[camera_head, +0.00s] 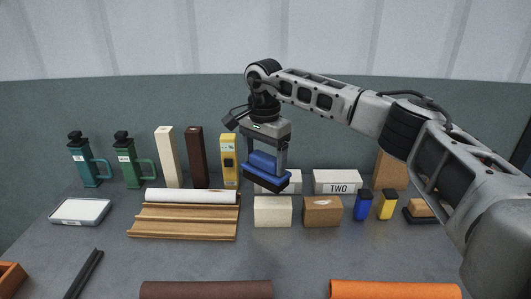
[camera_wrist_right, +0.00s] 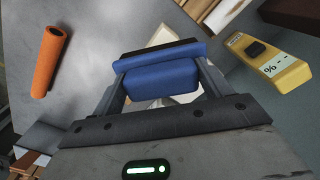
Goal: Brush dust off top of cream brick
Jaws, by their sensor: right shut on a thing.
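The cream brick (camera_head: 272,212) stands on the grey bench, left of a brown brick (camera_head: 322,212). Dust on its top is too small to make out. My right gripper (camera_head: 265,161) is shut on a blue brush (camera_head: 268,172) with a dark underside. It holds the brush in the air above the cream brick, apparently clear of it. In the right wrist view the blue brush (camera_wrist_right: 160,80) sits between the two fingers and hides most of what lies beyond. My left gripper is not in view.
A white block marked TWO (camera_head: 338,182) and another, partly hidden white block stand behind the bricks. Blue (camera_head: 362,206) and yellow (camera_head: 386,206) small containers stand to the right. A grooved wooden board (camera_head: 182,225) with a white roll (camera_head: 190,196) lies to the left.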

